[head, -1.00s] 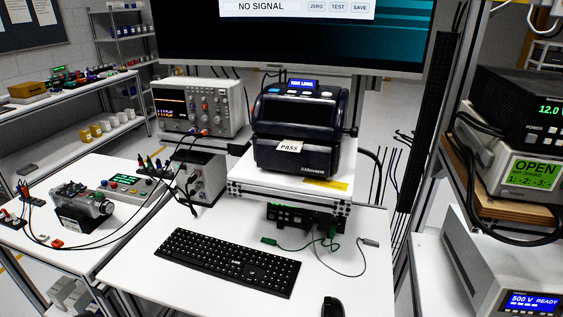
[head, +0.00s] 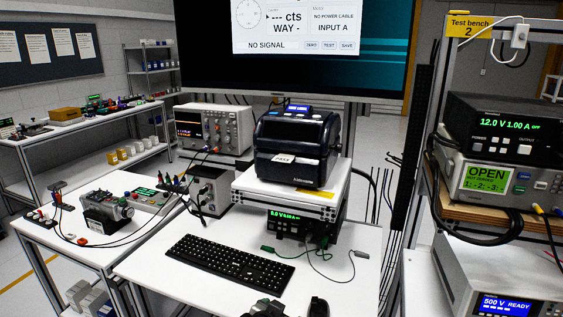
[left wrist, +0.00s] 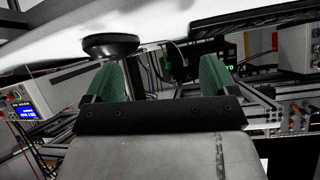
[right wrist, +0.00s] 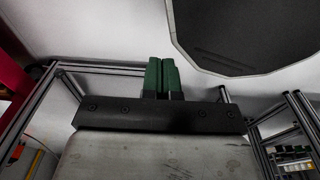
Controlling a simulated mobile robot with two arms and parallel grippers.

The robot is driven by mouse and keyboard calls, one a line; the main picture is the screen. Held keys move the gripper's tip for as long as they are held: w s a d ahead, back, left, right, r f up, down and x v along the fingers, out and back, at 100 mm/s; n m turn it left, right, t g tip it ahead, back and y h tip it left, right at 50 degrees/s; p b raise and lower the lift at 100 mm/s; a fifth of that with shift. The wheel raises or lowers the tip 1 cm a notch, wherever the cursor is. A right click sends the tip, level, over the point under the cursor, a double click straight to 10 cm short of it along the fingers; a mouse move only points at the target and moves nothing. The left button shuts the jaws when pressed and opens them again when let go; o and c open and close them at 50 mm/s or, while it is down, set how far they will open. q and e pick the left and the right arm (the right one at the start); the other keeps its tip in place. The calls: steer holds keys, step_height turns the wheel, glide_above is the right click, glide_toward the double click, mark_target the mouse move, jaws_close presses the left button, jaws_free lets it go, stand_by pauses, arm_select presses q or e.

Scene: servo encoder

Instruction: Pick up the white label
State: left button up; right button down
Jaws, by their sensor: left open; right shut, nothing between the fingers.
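The white label (head: 283,158) sticks out of the front slot of the black label printer (head: 327,135), slightly tilted, with dark print on it. The printer stands on a white raised platform (head: 245,184) at the back of the bench. My left gripper (left wrist: 163,78) is open in the left wrist view, with nothing between its green fingers. My right gripper (right wrist: 161,76) is shut and empty in the right wrist view. The label does not show clearly in either wrist view. Neither gripper can be clearly made out in the head view.
Cables with green clips (head: 268,249) lie beside the keyboard. An oscilloscope (head: 226,127) stands left of the printer. Stacked instruments (head: 505,185) stand at the right.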

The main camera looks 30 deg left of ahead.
arm_select(q)
steer(key=w+a+r+n+t+y, duration=0.1)
steer(key=w+a+r+t, duration=0.15)
steer(key=r, duration=0.35)
steer(key=w+a+r+t, duration=0.1)
steer(key=w+a+r, duration=0.1)
steer(key=w+r, duration=0.3)
steer(key=n+t+y, duration=0.2)
steer(key=t, duration=0.3)
glide_toward(282, 160)
steer(key=p+x, duration=0.4)
steer(key=x, duration=0.5)
steer(key=shift+w+a+f, duration=0.1)
steer(key=shift+w, duration=0.15)
steer(key=c, duration=1)
arm_select(e)
steer(key=r, duration=0.1)
steer(key=a+r, duration=0.1)
steer(key=r, duration=0.2)
steer(key=shift+w+a, duration=0.1)
steer(key=shift+a, duration=0.2)
